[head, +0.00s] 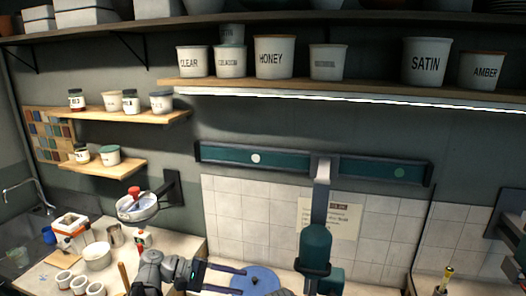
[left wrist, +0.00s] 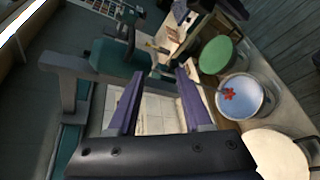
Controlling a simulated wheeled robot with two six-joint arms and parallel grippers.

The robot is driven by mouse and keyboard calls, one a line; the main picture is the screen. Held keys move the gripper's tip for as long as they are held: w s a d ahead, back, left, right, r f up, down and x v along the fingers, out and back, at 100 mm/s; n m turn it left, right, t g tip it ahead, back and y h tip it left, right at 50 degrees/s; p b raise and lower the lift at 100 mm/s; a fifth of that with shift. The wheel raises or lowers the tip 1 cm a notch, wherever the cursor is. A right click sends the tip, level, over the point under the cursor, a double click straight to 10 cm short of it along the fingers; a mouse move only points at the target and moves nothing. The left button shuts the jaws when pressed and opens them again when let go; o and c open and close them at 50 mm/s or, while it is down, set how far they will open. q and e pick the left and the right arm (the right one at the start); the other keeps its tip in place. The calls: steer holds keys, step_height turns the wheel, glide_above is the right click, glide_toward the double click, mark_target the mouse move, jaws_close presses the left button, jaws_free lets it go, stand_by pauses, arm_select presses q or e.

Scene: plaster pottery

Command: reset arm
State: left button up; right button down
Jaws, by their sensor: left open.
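My left gripper (head: 243,281) reaches in low at the bottom of the head view, with its arm coming from the left. Its two dark fingers are apart, with nothing seen between them. My right gripper is in neither view.
A teal vertical fixture (head: 316,243) hangs from a wall rail (head: 255,158) right of my left gripper. Labelled pots, such as HONEY (head: 275,58), stand on the shelf above. The wrist view shows a green disc (left wrist: 217,55) and a bucket (left wrist: 262,99).

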arm_select(q)
steer(key=s+d+f+m+g+y+b, duration=0.1)
steer(key=s+d+f+m+y+b, duration=0.2)
steer(key=f, duration=0.6)
steer(key=s+d+f+m+g+y+b, duration=0.1)
steer(key=s+d+f+y+b, duration=0.3)
steer(key=f, duration=0.5)
steer(key=s+a+f+m+y+b, duration=0.2)
steer(key=s+f+m+y+b, duration=0.1)
steer(key=f, duration=0.4)
steer(key=s+a+f+m+t+y+b, duration=0.1)
steer(key=s+a+f+m+y+b, duration=0.2)
steer(key=f+y+b, duration=0.3)
steer(key=shift+f+m, duration=0.4)
steer(key=shift+f, duration=0.25)
steer(key=shift+a, duration=0.1)
